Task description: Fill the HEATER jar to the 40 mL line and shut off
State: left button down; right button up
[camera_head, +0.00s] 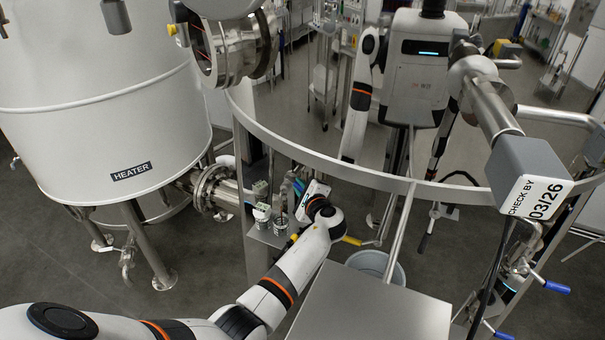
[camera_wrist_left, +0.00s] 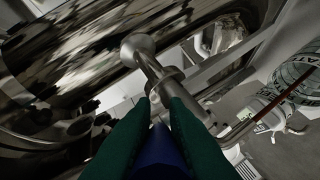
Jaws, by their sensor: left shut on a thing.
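The white tank (camera_head: 105,110) at the left bears a HEATER label (camera_head: 131,171). Two small jars stand on a steel shelf by the tank's outlet, a left jar (camera_head: 262,212) and a right jar (camera_head: 281,225); I cannot read their names or levels. My left gripper (camera_head: 308,190) is at this shelf, right of the jars. In the left wrist view its green fingers (camera_wrist_left: 160,110) are shut on a blue handle (camera_wrist_left: 160,152), in front of a metal valve stem (camera_wrist_left: 158,68). A clear jar with printed lines (camera_wrist_left: 297,75) shows at the right there; its level is unclear. My right gripper is out of view.
A curved steel rail (camera_head: 330,168) runs behind the shelf. A flat steel surface (camera_head: 370,312) lies right of my left arm, with a grey bucket (camera_head: 372,264) behind it. A pipe and a grey box with a date tag (camera_head: 540,197) overhang at right.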

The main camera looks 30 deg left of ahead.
pick_arm(q)
jog(key=shift+s+a+m+t+h+p, duration=0.1)
jog(key=shift+s+m+t+h+p, duration=0.2)
jog(key=shift+m+t+h+p, duration=0.45)
jog(key=c, duration=1.4)
grip_release()
jog(key=shift+c, duration=0.2)
